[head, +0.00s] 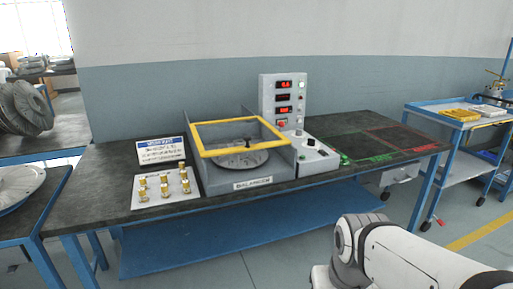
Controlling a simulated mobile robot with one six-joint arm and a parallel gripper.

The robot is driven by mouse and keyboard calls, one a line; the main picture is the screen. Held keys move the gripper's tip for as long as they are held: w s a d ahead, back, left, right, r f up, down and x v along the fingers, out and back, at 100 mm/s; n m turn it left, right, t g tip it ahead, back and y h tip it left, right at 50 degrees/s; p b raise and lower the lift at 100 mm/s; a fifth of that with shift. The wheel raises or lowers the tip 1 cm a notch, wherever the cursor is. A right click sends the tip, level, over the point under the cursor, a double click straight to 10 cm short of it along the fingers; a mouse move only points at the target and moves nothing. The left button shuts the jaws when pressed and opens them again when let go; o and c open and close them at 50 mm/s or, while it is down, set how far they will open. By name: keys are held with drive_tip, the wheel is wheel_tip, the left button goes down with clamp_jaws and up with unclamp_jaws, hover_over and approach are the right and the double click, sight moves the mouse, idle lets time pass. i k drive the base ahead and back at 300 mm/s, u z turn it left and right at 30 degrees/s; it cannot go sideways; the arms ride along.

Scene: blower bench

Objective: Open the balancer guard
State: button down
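The balancer (254,184) is a grey box on the dark bench, with a label on its front. Its guard is a yellow-edged frame (208,153) that lies over the box and looks lowered, its front bar along the front of the opening. A round metal plate (240,158) shows through it inside the box. A control panel (283,100) with red displays stands upright behind and to the right. My white arm is at the lower right, well in front of the bench. My gripper is outside the picture.
A white board with several brass pieces (165,188) and a sign (160,149) lie left of the balancer. Red and green marked areas (400,138) are on the bench at the right, mostly clear. A blue cart (460,150) stands farther right.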

sight(284, 140)
drive_tip(key=u, duration=0.1)
drive_tip(key=i, duration=1)
drive_tip(key=u, duration=0.05)
